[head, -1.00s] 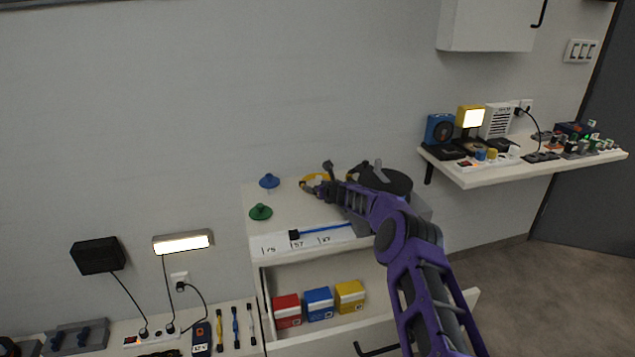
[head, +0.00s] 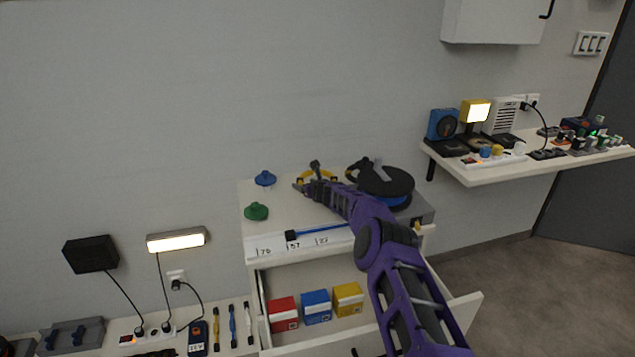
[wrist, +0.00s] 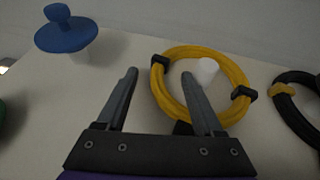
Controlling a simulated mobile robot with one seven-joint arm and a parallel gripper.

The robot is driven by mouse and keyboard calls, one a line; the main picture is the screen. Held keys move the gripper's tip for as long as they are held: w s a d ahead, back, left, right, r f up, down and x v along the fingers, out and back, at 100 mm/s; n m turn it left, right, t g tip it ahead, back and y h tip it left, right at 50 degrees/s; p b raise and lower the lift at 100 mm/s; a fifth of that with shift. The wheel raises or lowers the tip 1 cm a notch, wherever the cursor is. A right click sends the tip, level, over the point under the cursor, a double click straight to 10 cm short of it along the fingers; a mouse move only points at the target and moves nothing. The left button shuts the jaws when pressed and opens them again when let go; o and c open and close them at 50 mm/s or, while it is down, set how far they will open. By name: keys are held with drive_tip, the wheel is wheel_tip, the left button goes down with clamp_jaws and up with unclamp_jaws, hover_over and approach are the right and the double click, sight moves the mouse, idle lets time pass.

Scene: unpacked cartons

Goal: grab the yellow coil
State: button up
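The yellow coil (wrist: 238,72) lies on the white cabinet top in the wrist view, a ring with black clips around a small white peg (wrist: 207,70). In the head view the coil (head: 322,173) shows partly, behind my gripper. My gripper (wrist: 160,75) is open and empty, its two fingers apart. The right finger overlaps the coil's left and inner part in the picture; the left finger is over bare surface left of it. I cannot tell whether the right finger touches the coil. In the head view my gripper (head: 304,184) is small and partly hidden by the arm.
A blue knobbed piece (wrist: 66,35) stands left of the coil, a green one (head: 256,211) nearer the front. A black coil (wrist: 289,102) lies to the right. The open drawer (head: 372,323) below holds red, blue and yellow boxes.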

clamp_jaws()
idle(0.5)
